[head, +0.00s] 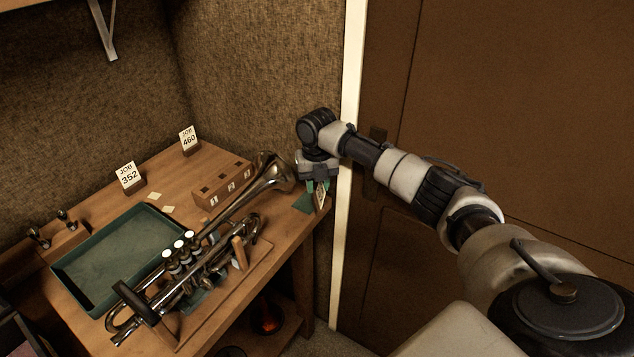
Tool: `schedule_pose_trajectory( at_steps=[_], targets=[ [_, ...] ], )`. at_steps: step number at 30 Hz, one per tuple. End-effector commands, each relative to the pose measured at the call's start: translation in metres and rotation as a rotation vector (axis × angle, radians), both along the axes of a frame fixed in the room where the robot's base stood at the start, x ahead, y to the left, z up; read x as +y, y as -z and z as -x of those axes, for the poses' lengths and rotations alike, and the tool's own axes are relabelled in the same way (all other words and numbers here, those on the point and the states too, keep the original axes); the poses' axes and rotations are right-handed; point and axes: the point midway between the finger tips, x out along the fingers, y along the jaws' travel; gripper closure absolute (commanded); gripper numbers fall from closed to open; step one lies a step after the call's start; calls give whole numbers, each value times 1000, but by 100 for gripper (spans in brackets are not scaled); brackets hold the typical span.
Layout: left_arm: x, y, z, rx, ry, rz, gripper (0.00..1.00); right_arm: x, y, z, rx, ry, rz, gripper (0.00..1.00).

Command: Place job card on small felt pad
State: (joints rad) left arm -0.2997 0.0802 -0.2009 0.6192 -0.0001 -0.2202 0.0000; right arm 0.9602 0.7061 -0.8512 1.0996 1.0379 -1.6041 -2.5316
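My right gripper (318,186) reaches in from the right and points down over the bench's right end. It appears shut on a small pale card (320,199) that hangs upright between its fingertips; its print is too small to read. A small dark green felt pad (302,204) lies on the bench just left of and below the card. I cannot tell whether the card touches the pad. Two other job cards stand upright in wooden holders at the back left: JOB 352 (128,175) and JOB 460 (188,138). My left gripper is not in view.
A green tray (75,268) sits at left. Small cream squares (168,209) lie nearby. A door (480,110) is at right.

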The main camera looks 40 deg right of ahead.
Motion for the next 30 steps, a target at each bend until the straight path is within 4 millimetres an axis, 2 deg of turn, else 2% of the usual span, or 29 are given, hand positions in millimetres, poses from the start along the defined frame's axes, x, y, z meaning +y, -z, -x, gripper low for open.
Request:
schedule_pose_trajectory(
  at_steps=[7,11,24,30],
  targets=[
    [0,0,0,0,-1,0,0,0,-2,0,0,0,0,72],
    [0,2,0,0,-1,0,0,0,-13,-1,-4,-1,0,72],
    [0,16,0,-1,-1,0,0,0,-101,-1,-4,0,-2,72],
    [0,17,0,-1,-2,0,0,0,-120,0,0,0,-1,72]
  ],
)
